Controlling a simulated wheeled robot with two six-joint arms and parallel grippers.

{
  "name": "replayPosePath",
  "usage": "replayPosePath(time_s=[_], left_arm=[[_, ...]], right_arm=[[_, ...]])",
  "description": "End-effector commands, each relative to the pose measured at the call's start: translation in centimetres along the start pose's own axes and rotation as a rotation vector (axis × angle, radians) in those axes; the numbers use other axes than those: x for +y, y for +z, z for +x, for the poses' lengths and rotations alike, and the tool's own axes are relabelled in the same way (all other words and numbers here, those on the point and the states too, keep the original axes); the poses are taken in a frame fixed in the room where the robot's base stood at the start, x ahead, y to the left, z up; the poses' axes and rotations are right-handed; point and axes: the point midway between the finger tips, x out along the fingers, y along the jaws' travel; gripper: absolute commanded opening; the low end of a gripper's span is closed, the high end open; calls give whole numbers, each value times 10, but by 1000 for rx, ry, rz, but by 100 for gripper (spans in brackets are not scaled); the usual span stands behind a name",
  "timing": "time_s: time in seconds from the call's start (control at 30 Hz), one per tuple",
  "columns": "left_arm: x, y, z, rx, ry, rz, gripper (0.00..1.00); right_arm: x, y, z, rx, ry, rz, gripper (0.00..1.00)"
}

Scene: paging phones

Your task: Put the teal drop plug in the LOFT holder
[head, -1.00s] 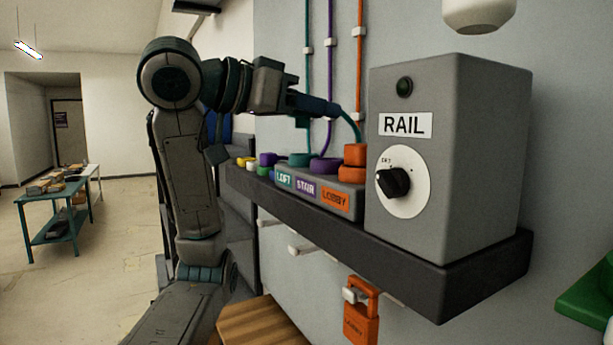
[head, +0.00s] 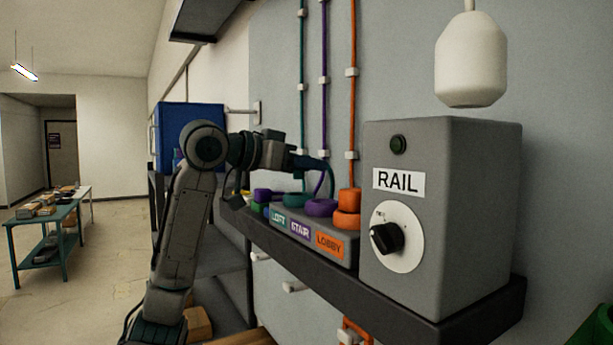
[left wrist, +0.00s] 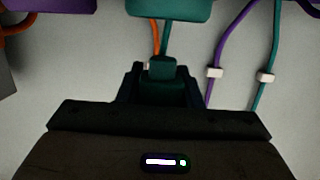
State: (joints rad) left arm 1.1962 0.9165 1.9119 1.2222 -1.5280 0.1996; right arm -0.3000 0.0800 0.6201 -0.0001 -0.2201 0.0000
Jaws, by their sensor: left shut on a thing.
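My left gripper (head: 312,162) is shut on the teal drop plug, just above the row of holders and short of the wall. In the left wrist view the plug (left wrist: 162,68) sits between the jaws (left wrist: 160,88), with a teal cord running from it. The head view hides most of the plug. The LOFT holder, with its teal label (head: 279,218), is at the left of the row, with a teal ring (head: 297,200) on top. The STAIR label (head: 300,230) and LOBBY label (head: 330,244) follow to the right. My right gripper is not in view.
The grey RAIL box (head: 462,210) with a black knob (head: 386,238) stands right of the holders on the dark shelf (head: 440,328). An orange plug (head: 349,196) stands at LOBBY. Coloured cords run up the wall. A white lamp (head: 471,60) hangs above.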

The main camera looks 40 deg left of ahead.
Motion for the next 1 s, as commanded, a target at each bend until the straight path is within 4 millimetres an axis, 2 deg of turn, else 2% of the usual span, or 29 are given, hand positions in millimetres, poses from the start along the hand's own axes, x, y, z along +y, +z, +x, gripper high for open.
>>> replayPosePath(time_s=[0.33,0.9,0.93,1.0], left_arm=[[-1,32,6,-3,-2,1,9],[0,42,8,-1,1,0,9],[0,40,8,-1,1,0,38],[0,40,8,-1,1,0,52]], right_arm=[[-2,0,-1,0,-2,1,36],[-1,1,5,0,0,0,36],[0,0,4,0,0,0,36],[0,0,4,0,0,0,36]])
